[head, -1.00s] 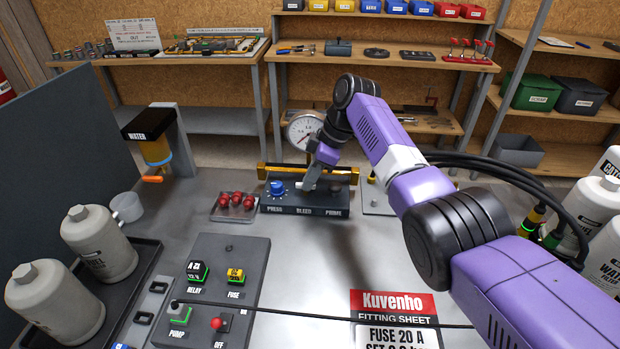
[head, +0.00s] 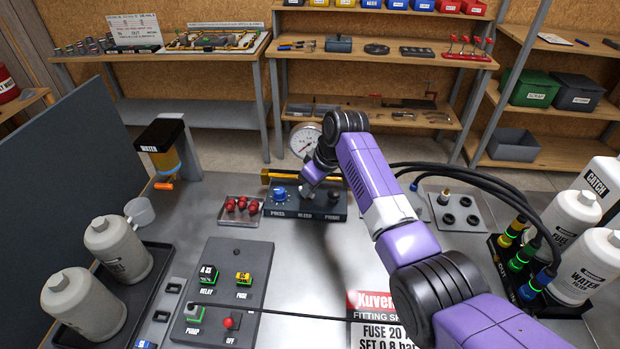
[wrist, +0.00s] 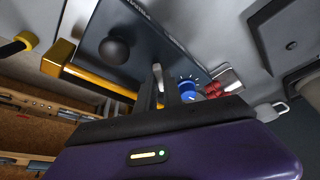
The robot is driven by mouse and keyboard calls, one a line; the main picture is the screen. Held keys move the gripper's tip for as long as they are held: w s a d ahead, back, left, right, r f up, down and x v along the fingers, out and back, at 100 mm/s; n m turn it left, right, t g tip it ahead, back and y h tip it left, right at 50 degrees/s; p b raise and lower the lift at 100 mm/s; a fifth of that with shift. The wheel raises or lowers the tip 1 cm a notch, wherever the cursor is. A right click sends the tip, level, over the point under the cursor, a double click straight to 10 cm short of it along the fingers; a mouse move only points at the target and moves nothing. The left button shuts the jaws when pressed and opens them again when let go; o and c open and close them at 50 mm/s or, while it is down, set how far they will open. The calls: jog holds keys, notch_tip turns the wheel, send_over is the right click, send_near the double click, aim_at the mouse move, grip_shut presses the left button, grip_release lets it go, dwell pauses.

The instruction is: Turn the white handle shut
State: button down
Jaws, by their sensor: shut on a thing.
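A dark control block (head: 290,209) labelled PRESS, BLEED and PRIME stands at the back of the bench. My gripper (head: 308,187) is over its middle, at BLEED. In the wrist view, the fingers of my gripper (wrist: 163,95) are shut on the white handle (wrist: 157,71); its pale tip shows between them. The rest of the handle is hidden by the fingers, so its exact angle is hard to tell. The blue knob (head: 280,194) is to the left of my gripper. The black PRIME knob (wrist: 115,50) is on its other side.
A pressure gauge (head: 304,139) and a yellow pipe (head: 280,177) stand behind the block. A clear tray of red parts (head: 240,209) is to its left. A panel (head: 228,262) with relay, fuse and pump fittings is in front. Bottles and hoses crowd the right.

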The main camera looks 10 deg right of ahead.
jog(key=m, duration=0.2)
jog(key=m+h+p, duration=0.2)
jog(key=m, duration=0.1)
jog(key=shift+s+a+m+t, duration=0.15)
jog(key=shift+a+m+t, duration=0.15)
jog(key=shift+t, duration=0.1)
jog(key=m+h, duration=0.1)
jog(key=m, duration=0.1)
jog(key=m+h, duration=0.1)
jog(key=m, duration=0.2)
jog(key=shift+a, duration=0.2)
jog(key=shift+m, duration=0.3)
jog(key=c, duration=1.5)
grip_release()
jog(key=b+v, duration=0.1)
jog(key=v, duration=0.6)
jog(key=shift+a+r, duration=0.1)
jog(key=shift+r, duration=0.3)
